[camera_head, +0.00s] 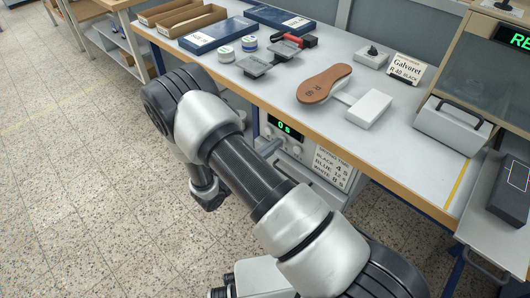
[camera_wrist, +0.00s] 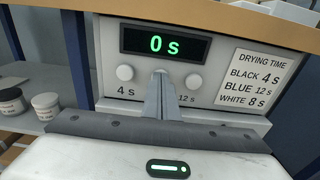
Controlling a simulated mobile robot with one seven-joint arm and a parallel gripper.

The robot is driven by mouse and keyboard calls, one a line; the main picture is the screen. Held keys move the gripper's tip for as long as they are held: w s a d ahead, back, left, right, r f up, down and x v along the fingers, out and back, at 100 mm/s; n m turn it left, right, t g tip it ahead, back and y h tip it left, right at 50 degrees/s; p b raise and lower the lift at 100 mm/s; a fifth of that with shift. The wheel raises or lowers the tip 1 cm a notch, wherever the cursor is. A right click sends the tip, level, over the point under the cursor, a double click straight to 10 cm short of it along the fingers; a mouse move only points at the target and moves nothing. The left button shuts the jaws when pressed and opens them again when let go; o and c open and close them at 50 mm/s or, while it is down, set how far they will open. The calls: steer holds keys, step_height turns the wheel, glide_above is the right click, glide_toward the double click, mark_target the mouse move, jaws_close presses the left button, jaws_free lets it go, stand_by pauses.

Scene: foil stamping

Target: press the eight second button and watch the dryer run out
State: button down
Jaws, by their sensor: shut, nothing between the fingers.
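The dryer's front panel (camera_wrist: 217,61) fills the wrist view. Its green display (camera_wrist: 165,44) reads 0 s; the display also shows under the table in the head view (camera_head: 285,128). A round white button (camera_wrist: 125,73) sits above the label 4 s, and another (camera_wrist: 194,82) above 12 s. My gripper (camera_wrist: 161,76) is shut and empty, its fingertips at the panel between these two buttons. The fingers hide that spot, so no eight second button or label shows. I cannot tell whether the tips touch the panel.
A drying time card (camera_wrist: 262,80) lists black 4 s, blue 12 s, white 8 s. Two jars (camera_wrist: 46,105) stand on a shelf at left. The floor at left is clear.

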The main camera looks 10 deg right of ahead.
steer(key=shift+w+d, duration=0.15)
steer(key=shift+d, duration=0.05)
steer(key=shift+x, duration=0.9)
steer(key=shift+r, duration=0.2)
steer(key=v, duration=1.4)
steer(key=shift+a+f+p, duration=0.15)
steer(key=shift+a+p, duration=0.2)
steer(key=shift+a, duration=0.1)
steer(key=shift+d, duration=0.1)
